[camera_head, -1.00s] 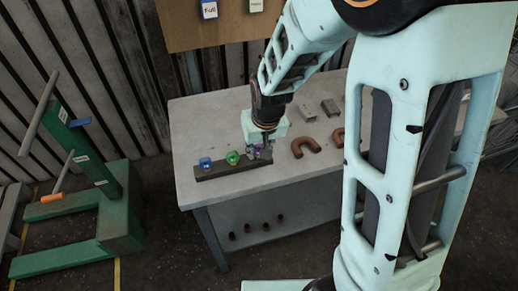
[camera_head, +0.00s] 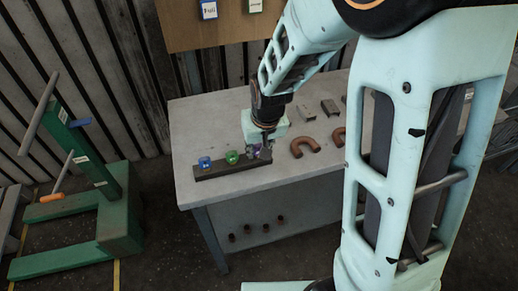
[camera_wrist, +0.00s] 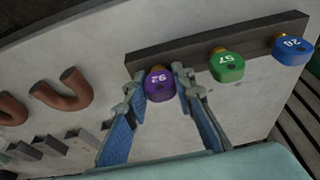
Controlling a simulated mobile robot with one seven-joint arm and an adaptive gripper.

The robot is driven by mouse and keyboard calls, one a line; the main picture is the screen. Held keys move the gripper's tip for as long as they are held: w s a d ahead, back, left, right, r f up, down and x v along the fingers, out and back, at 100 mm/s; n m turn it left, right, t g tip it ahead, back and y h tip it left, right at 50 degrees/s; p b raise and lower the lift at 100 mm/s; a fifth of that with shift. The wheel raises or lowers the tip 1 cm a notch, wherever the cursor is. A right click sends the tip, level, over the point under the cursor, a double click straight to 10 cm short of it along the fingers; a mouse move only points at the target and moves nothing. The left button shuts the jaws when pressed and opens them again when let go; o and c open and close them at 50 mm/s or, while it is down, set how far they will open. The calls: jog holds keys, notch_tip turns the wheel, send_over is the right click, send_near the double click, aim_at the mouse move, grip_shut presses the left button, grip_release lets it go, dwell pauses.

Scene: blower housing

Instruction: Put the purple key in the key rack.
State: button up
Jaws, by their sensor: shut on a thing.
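The purple key (camera_wrist: 160,85), marked 92, sits between my gripper's two fingers in the wrist view, at one end of the dark key rack (camera_wrist: 195,47). My gripper (camera_wrist: 162,84) is shut on the purple key. In the head view my gripper (camera_head: 262,150) is at the right end of the rack (camera_head: 228,173), which lies on the table. The green key (camera_wrist: 230,66) and the blue key (camera_wrist: 291,50) are in the rack beside it. The purple key's shaft is hidden, so I cannot tell how far it is seated.
The grey table (camera_head: 220,120) holds brown curved pipes (camera_head: 305,146) to the right of the rack and small metal blocks (camera_head: 310,111) behind. A green stand (camera_head: 120,225) is on the floor at left. The table's front edge is close to the rack.

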jog(key=shift+s+d+f, duration=0.1)
jog(key=shift+s+f, duration=0.3)
jog(key=shift+f, duration=0.15)
jog(key=o, duration=1.1)
jog(key=shift+w+f, duration=0.15)
jog(key=shift+w, duration=0.05)
jog(key=shift+o, duration=0.2)
jog(key=shift+r, duration=0.25)
